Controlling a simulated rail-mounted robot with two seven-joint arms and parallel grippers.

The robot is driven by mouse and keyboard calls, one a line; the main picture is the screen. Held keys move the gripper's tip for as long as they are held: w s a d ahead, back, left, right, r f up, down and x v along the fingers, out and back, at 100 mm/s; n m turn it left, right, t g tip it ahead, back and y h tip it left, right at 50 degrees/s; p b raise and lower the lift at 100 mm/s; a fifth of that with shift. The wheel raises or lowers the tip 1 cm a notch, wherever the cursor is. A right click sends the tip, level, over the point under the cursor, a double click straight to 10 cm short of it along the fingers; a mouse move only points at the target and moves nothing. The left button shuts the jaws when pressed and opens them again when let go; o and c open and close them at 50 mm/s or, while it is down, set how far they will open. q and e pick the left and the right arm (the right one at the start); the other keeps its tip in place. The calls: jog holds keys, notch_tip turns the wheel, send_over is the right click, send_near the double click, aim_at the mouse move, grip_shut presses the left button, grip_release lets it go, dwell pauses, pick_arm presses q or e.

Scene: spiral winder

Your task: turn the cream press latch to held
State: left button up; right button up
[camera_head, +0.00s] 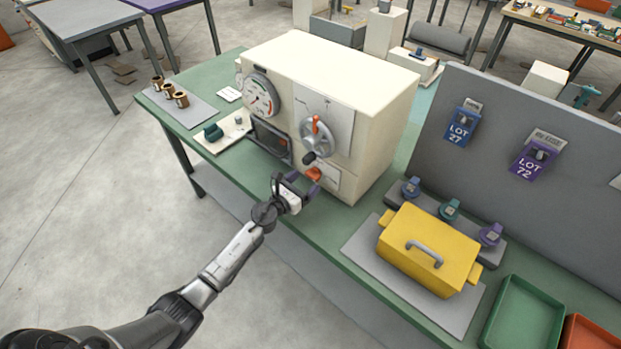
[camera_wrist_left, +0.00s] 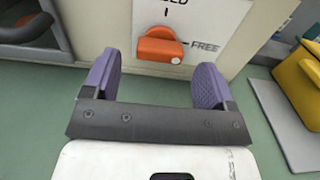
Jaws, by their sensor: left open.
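The cream press (camera_head: 330,75) stands on the green bench. Its orange latch (camera_head: 313,174) is low on the front face, on a white label plate. My left gripper (camera_head: 298,184) is open and empty in front of the latch. In the wrist view its purple finger pads (camera_wrist_left: 155,78) stand apart on either side of the latch, short of it. My right gripper is not in view.
A crank wheel with a dark handle (camera_head: 308,157) projects above the latch. A yellow lidded box (camera_head: 428,250) stands on a grey mat to the right. A pale tray with a green item (camera_head: 213,132) lies to the left. Bare green bench lies below the latch.

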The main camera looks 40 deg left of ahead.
aim_at(310, 178)
pick_arm(q)
jog(key=shift+w+b, duration=0.3)
jog(key=shift+w, duration=1.35)
jog(key=shift+c, duration=0.4)
jog(key=c, duration=0.9)
jog(key=shift+o, duration=0.3)
